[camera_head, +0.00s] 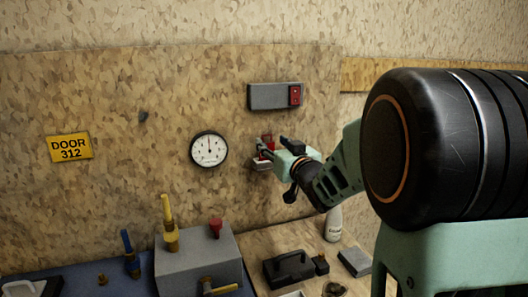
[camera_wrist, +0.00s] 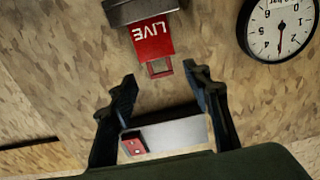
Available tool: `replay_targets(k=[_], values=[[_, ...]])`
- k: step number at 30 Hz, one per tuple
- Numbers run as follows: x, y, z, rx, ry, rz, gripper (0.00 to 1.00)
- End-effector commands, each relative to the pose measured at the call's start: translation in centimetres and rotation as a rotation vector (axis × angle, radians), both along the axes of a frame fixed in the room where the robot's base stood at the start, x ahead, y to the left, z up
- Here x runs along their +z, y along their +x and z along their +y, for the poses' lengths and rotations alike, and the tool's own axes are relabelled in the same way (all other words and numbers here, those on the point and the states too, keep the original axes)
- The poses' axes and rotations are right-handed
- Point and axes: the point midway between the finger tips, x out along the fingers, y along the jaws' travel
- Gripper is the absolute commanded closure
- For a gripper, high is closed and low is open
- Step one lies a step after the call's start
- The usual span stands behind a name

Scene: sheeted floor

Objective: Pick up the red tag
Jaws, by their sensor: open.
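The red tag (camera_wrist: 152,40) carries the word LIVE, upside down in the wrist view, and has an open red loop at its lower end. Its other end meets a grey holder (camera_wrist: 142,10) on the wall board. In the head view the tag (camera_head: 267,141) is small and partly hidden by my gripper (camera_head: 275,148). In the wrist view my gripper (camera_wrist: 158,76) is open. Its fingers stand on either side, with the tag's loop near the gap between the fingertips. I see no finger touching the tag.
A grey box with a red switch (camera_head: 274,96) is on the board above my gripper. A round gauge (camera_head: 209,149) is to the left, and a yellow DOOR 312 sign (camera_head: 70,148) further left. Below stand a grey block with valves (camera_head: 198,262) and a white bottle (camera_head: 333,225).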

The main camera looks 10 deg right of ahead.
Motion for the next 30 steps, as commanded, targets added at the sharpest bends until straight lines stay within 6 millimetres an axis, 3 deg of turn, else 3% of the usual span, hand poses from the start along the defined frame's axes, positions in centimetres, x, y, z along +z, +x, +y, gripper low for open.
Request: replay_targets(k=[6, 16, 26, 30], values=[[0.1, 2.8, 0.7, 0.001, -0.001, 0.002, 0.55], [0.0, 3.4, 0.7, -0.001, -0.001, 0.001, 0.55], [0.0, 3.3, 0.7, 0.0, -0.001, 0.001, 0.9], [0.1, 3.3, 0.7, 0.0, -0.001, 0.0, 0.93]])
